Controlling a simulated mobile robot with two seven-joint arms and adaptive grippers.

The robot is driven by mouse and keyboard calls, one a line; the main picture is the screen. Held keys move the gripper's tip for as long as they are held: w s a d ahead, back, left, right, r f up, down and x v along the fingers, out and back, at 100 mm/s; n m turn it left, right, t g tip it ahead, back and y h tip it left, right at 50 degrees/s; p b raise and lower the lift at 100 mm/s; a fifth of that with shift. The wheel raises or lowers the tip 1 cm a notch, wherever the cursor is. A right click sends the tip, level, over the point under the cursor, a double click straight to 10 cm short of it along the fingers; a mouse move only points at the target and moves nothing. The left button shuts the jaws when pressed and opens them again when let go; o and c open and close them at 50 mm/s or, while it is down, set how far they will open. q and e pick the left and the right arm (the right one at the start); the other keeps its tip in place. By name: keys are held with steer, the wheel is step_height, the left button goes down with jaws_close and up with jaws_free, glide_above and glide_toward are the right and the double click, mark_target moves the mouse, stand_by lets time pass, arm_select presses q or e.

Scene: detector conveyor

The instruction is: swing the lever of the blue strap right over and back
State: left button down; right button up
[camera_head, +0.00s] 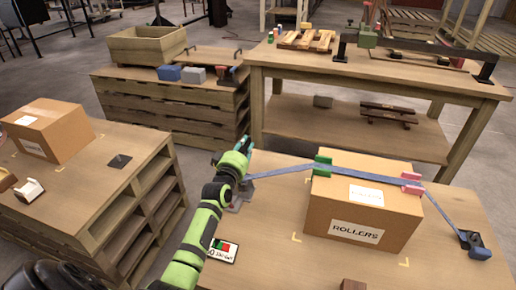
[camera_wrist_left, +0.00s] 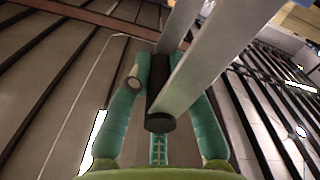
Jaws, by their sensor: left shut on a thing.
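The blue strap (camera_head: 290,169) runs from a grey ratchet (camera_head: 238,196) on the table over a cardboard box marked ROLLERS (camera_head: 340,205) to an anchor (camera_head: 474,244) at the right. My left gripper (camera_head: 243,146) is above the ratchet, at the strap's left end. In the left wrist view its teal fingers (camera_wrist_left: 157,80) are shut around the black cylindrical grip (camera_wrist_left: 161,105) of the lever. Two flat metal lever arms (camera_wrist_left: 220,55) run from the grip to the upper right. In the head view the lever is mostly hidden by my gripper and arm. My right gripper does not show.
Green (camera_head: 322,165) and pink (camera_head: 412,183) corner guards sit under the strap on the box. A label card (camera_head: 222,251) lies near my left forearm. A wooden bench with another box (camera_head: 48,128) stands at the left, and a work table (camera_head: 380,72) stands behind.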

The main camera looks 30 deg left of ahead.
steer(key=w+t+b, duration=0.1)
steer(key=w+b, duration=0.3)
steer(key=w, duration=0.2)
arm_select(q)
steer(key=s+a+f+n+b, duration=0.2)
steer(key=a+n+b, duration=0.1)
steer(key=a+n, duration=0.2)
steer(key=s+a+f+n+b, duration=0.1)
steer(key=a+f+n+b, duration=0.2)
steer(key=a+n, duration=0.3)
steer(key=shift+s+a+n+b, duration=0.35)
steer(key=shift+a+b, duration=0.3)
steer(key=shift+a, duration=1.3)
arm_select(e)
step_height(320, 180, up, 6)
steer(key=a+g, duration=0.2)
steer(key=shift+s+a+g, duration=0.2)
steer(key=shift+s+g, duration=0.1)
arm_select(q)
steer(key=shift+f, duration=0.1)
